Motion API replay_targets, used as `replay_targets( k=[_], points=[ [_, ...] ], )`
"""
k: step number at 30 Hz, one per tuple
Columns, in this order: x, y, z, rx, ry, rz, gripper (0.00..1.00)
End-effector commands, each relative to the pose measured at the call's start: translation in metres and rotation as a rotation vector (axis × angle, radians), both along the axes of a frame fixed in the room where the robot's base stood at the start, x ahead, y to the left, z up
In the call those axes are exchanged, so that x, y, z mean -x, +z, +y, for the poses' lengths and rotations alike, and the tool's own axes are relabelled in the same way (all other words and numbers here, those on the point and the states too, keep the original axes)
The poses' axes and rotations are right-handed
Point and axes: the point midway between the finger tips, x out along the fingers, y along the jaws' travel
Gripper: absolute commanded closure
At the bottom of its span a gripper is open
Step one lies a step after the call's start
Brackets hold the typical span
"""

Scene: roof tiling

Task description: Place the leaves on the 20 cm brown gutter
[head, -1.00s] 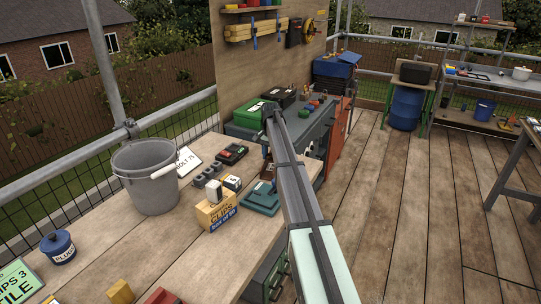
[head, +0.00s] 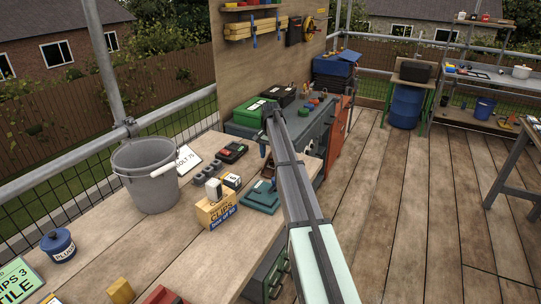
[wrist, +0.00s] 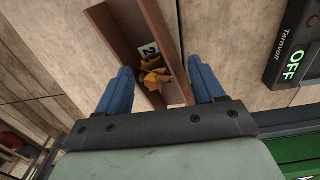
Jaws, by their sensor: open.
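The brown gutter (wrist: 126,39) shows in the wrist view as an open channel running between my fingers. A small clump of orange-yellow leaves (wrist: 153,77) lies in its channel beside a white label (wrist: 148,50) with a "2" visible; the rest of the label is not readable. My gripper (wrist: 160,82) is open, with its blue fingers on either side of the gutter and the leaves between them, apparently touching neither. In the head view, my arm hides most of the gripper, and only a bit of blue finger (head: 262,150) shows over the workbench.
A black device reading "OFF" (wrist: 300,45) lies right of the gutter in the wrist view.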

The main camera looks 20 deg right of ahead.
Motion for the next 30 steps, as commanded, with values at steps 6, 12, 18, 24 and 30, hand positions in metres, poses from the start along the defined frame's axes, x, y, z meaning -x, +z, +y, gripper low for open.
replay_targets(
  k=[6, 12, 18, 24, 30],
  points=[
    [0.002, 0.009, 0.003, -0.007, 0.0, 0.006, 0.32],
    [0.001, 0.046, 0.002, -0.005, 0.001, 0.002, 0.32],
    [0.0, 0.086, 0.002, -0.004, 0.001, 0.001, 0.32],
    [0.0, 0.115, 0.002, -0.004, 0.001, 0.001, 0.32],
    [0.001, 0.128, 0.002, -0.004, 0.001, 0.003, 0.32]
  ],
)
